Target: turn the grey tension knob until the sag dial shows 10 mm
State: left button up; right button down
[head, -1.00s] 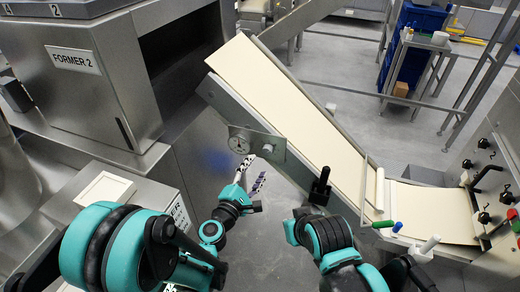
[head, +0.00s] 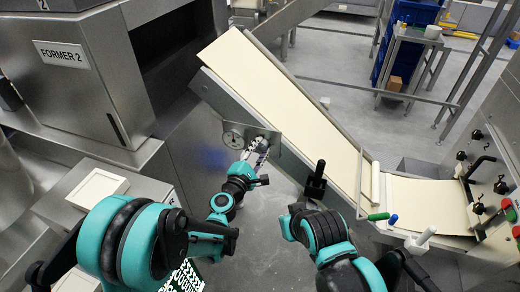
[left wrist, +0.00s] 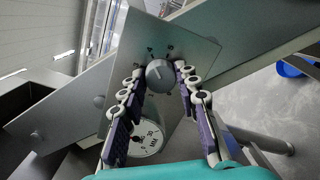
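The grey tension knob (left wrist: 160,75) sits on a tilted metal plate (head: 262,141) on the side of the sloping conveyor. In the left wrist view it is between the two fingertips of my left gripper (left wrist: 161,70). The fingers are spread on either side of it; I cannot tell whether they touch it. In the head view my left gripper (head: 259,150) covers the knob. The round white sag dial (left wrist: 147,138) is below the knob, partly covered by a finger. My right gripper is not in view.
The cream pasta sheet (head: 290,100) runs down the conveyor. A black upright handle (head: 316,180) stands near its lower edge. The FORMER 2 cabinet (head: 80,80) is at the left.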

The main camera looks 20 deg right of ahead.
pick_arm(q)
jog(key=c, duration=0.3)
jog(key=m+b, duration=0.1)
jog(key=m, duration=0.7)
jog(key=shift+y+b, duration=0.3)
jog(key=shift+b, duration=0.05)
jog(key=shift+m, duration=0.4)
jog(key=o, duration=1.2)
jog(key=shift+c, duration=0.2)
